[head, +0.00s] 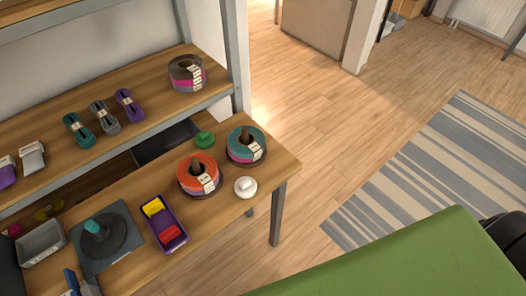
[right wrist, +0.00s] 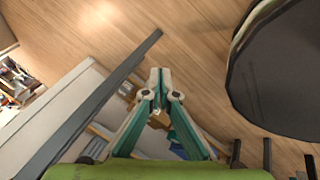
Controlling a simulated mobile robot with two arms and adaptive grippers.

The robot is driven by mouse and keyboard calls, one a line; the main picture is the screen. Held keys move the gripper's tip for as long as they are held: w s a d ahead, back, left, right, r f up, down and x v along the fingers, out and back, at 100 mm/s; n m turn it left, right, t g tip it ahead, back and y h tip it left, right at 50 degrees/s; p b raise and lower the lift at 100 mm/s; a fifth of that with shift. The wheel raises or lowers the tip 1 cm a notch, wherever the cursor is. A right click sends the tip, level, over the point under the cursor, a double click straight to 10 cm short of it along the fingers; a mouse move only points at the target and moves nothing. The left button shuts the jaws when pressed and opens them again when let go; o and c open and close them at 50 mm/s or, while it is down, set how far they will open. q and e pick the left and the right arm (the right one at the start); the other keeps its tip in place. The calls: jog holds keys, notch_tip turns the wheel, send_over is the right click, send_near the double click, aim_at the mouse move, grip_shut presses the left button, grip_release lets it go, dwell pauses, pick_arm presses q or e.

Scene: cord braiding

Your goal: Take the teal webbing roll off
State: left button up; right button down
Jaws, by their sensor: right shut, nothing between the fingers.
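A teal webbing roll (head: 246,139) lies on top of a stack of rolls around a wooden peg, near the right end of the wooden table. A pink roll edge shows under it. My right gripper (right wrist: 159,72) shows in the right wrist view with its fingertips together and nothing between them. It is away from the rolls, with floor and furniture behind it. Neither gripper shows in the head view.
An orange roll stack (head: 198,172) stands beside the teal one. A white knob-like piece (head: 245,187) and a green one (head: 205,139) lie close by. A purple tray (head: 164,224) is further left. A shelf (head: 150,89) overhangs the table's back.

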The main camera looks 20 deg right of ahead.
aim_at(259, 151)
jog(key=w+d+r+n+t+y+b, duration=0.2)
jog(key=w+r+n+t, duration=0.5)
jog(key=w+r+n, duration=0.85)
jog(key=w+a+r+n+t+y+b, duration=0.1)
jog(key=w+a+r+n+t+y, duration=0.15)
jog(key=r+n, duration=0.7)
jog(key=w+a+r+n+t+y, duration=0.1)
jog(key=w+a+r+n+y, duration=0.15)
jog(key=r+n, duration=0.7)
jog(key=w+a+r+m+p, duration=0.1)
jog(key=w, duration=0.2)
jog(key=w+a+r+m+p, duration=0.1)
jog(key=w+a, duration=0.1)
jog(key=w, duration=0.1)
jog(key=w+a+r+m+p, duration=0.1)
jog(key=w+m, duration=0.1)
jog(key=w, duration=0.2)
jog(key=shift+a+r+y, duration=0.15)
jog(key=shift+a+y, duration=0.15)
jog(key=shift+a, duration=0.1)
jog(key=shift+w+a+p, duration=0.3)
jog(key=shift+w+p, duration=0.05)
jog(key=shift+w, duration=0.2)
jog(key=shift+w+f, duration=0.15)
jog(key=shift+f, duration=0.05)
